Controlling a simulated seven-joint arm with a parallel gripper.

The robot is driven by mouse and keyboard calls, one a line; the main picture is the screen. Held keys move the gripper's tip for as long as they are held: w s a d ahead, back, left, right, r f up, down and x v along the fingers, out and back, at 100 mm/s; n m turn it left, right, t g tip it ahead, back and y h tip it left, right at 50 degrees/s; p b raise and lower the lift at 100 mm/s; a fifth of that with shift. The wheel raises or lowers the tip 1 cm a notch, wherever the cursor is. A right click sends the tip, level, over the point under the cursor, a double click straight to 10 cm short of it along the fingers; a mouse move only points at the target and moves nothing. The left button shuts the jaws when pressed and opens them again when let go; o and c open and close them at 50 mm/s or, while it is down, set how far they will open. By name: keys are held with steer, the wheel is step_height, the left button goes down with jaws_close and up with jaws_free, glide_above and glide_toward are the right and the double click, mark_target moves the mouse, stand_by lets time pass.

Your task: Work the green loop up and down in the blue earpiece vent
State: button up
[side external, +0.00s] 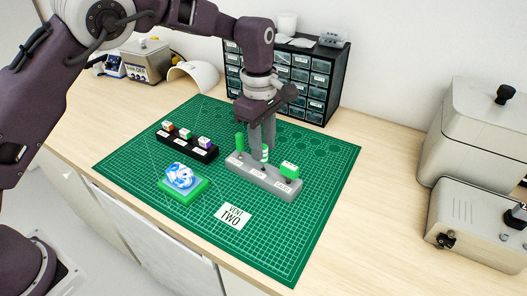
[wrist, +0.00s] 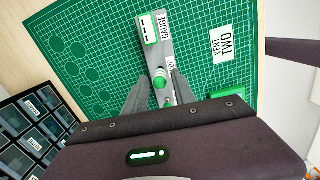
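A grey tool holder (side external: 247,181) stands on the green mat and holds several green tools. The green-and-white loop handle (side external: 265,151) stands upright in its middle slot; in the wrist view the handle (wrist: 160,80) shows beside a partly covered label ending in "OP". My gripper (side external: 262,146) points down over the holder. In the wrist view its fingers (wrist: 160,78) are open, one on each side of the handle, with gaps showing. The blue-and-white earpiece (side external: 180,175) sits on a green block (side external: 184,190) left of the holder. In the wrist view the earpiece is hidden.
A "VENT TWO" card (side external: 233,216) lies in front of the holder. A black rack (side external: 187,148) with several coloured-top pieces stands behind the earpiece. The gauge (side external: 289,168) is at the holder's right end. A drawer cabinet (side external: 318,75) stands behind. The mat's right side is clear.

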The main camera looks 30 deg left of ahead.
steer(key=shift+c, duration=0.2)
jaws_close()
steer(key=shift+r, duration=0.1)
stand_by(0.4)
steer(key=shift+r, duration=3.85)
